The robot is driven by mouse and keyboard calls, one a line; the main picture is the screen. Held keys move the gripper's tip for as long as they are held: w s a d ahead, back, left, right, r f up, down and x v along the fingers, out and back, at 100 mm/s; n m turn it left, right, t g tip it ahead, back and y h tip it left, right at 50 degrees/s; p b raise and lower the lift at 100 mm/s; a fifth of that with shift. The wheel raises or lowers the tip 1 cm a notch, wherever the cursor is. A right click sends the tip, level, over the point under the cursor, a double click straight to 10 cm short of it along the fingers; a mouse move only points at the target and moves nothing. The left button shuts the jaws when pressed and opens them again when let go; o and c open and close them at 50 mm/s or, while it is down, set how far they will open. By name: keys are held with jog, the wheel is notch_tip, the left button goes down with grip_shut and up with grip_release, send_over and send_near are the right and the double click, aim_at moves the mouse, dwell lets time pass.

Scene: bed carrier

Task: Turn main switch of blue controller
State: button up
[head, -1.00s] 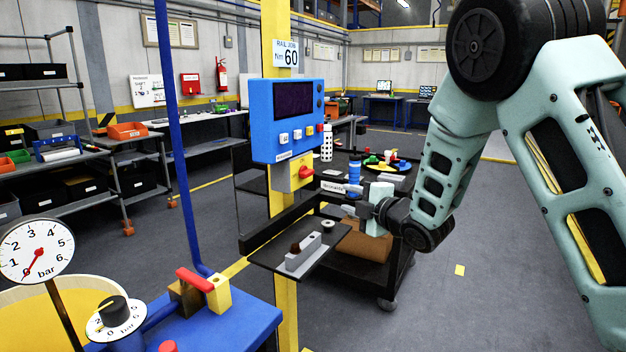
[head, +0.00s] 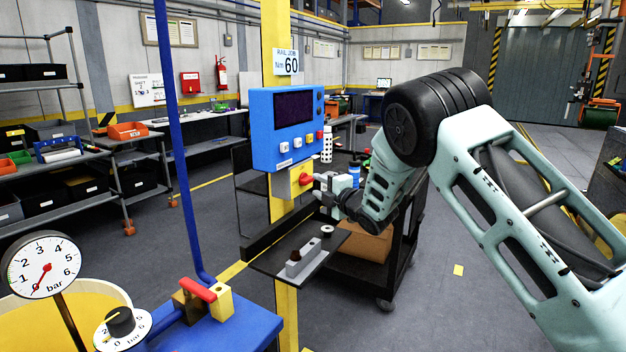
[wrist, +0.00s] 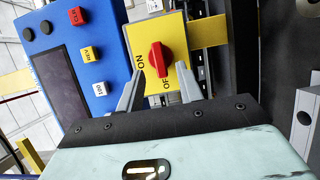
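The blue controller (head: 262,135) is mounted on a yellow post, with a dark screen and several buttons. Its main switch is a red knob (head: 305,179) on a yellow plate below the box. In the wrist view the red knob (wrist: 161,59) sits on the yellow plate (wrist: 174,27), with ON and OFF lettering partly covered by the fingers. My gripper (wrist: 158,82) is open, its two grey fingers apart and the knob beyond and between their tips. In the head view my gripper (head: 318,187) is just right of the knob. I cannot tell whether a finger touches it.
A dark shelf (head: 270,262) with a grey block juts out below the switch. A black cart (head: 395,262) with a cardboard box stands behind my arm. A blue bench (head: 225,325) with a red-handled valve is at the front left.

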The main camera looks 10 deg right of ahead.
aim_at(310, 181)
jog(key=shift+p+x, duration=0.3)
jog(key=shift+x, duration=1.45)
grip_shut()
